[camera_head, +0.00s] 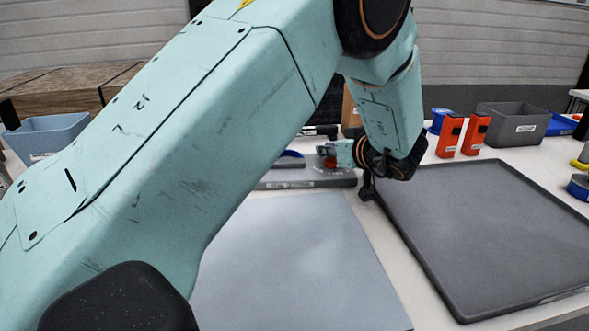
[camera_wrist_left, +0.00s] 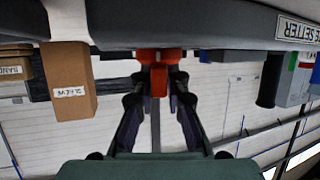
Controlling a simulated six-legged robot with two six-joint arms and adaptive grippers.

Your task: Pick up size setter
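The size setter's grey holder (camera_head: 300,183) lies behind the pale blue-grey mat; a label ending in "E SETTER" (camera_wrist_left: 298,31) shows upside down in the left wrist view. A small red-orange piece (camera_head: 331,162) shows over it, and also in the left wrist view (camera_wrist_left: 160,58). My left gripper (camera_head: 340,155) is at this piece, low over the holder. In the left wrist view its dark fingers (camera_wrist_left: 161,84) converge on either side of the piece; whether they press on it is unclear. My left arm hides part of the holder. My right gripper is out of view.
A dark grey rimmed tray (camera_head: 490,220) lies right of the mat (camera_head: 290,260). Behind it stand two orange blocks (camera_head: 462,134) and a grey bin (camera_head: 512,124). A blue bin (camera_head: 48,135) is at the left. A brown box (camera_wrist_left: 68,82) stands nearby in the left wrist view.

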